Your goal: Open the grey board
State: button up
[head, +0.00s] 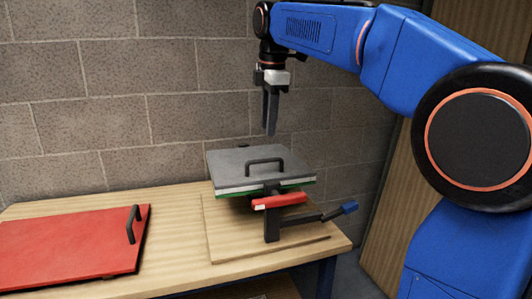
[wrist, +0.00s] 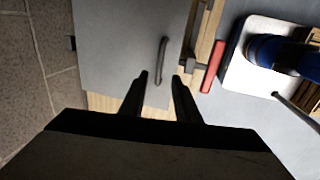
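The grey board (head: 230,164) lies flat at the right part of the table, with a black bar handle (head: 265,161) on its top. A white and green edge shows under it. In the wrist view the grey board (wrist: 115,45) fills the upper left, and its handle (wrist: 162,58) stands near its right edge. My gripper (head: 270,131) hangs above the board, pointing down, clear of the handle. In the wrist view my gripper (wrist: 160,76) has its two fingers apart with nothing held, and the handle appears between and just beyond the tips.
A red bar (head: 280,201) on a black post sits at the board's front edge, with a blue-tipped lever (head: 348,208) to the right. A red board (head: 70,245) with a black handle (head: 133,225) lies at the left. A block wall (head: 110,90) stands behind. The table between the boards is clear.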

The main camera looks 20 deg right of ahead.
aim_at(267, 161)
jog(key=f, duration=0.3)
jog(key=w+f, duration=0.1)
jog(key=f, duration=0.2)
jog(key=w+f, duration=0.1)
jog(key=f, duration=0.2)
jog(key=shift+f, duration=0.4)
grip_shut()
